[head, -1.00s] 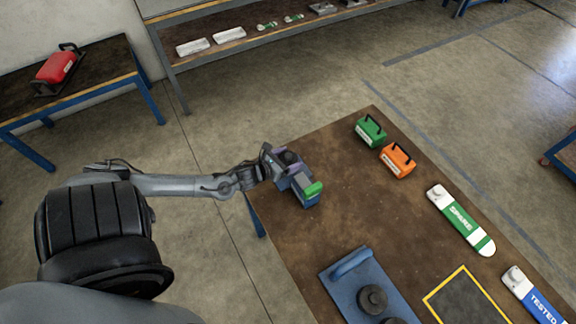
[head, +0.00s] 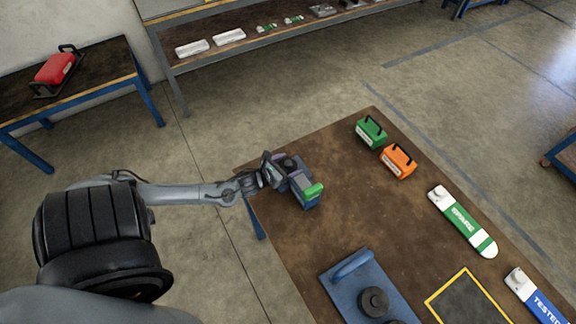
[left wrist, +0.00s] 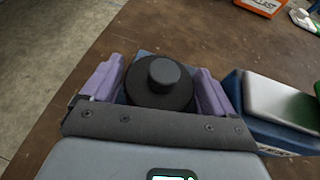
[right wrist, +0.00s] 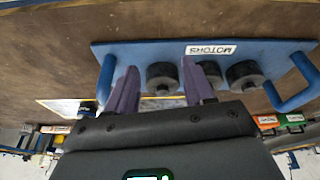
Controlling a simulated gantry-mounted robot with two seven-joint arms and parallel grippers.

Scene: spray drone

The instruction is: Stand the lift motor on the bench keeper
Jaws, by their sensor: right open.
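A black round lift motor with a knob on top (left wrist: 160,82) sits on a small blue block, which seems to be the bench keeper (head: 311,202), near the bench's left edge. In the left wrist view, the purple fingers of my left gripper (left wrist: 160,88) flank the motor, with thin gaps at its sides; the gripper looks open. The block has a grey top and green end (head: 314,189). My right gripper (right wrist: 161,82) is open and empty. Contact there is unclear.
A green case (head: 371,130) and an orange case (head: 398,161) stand at the bench's far side. A green-and-white SPARE arm (head: 462,222) and a blue TESTED arm (head: 535,297) lie at right. A yellow-edged dark pad (head: 468,300) is in front. The bench's middle is clear.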

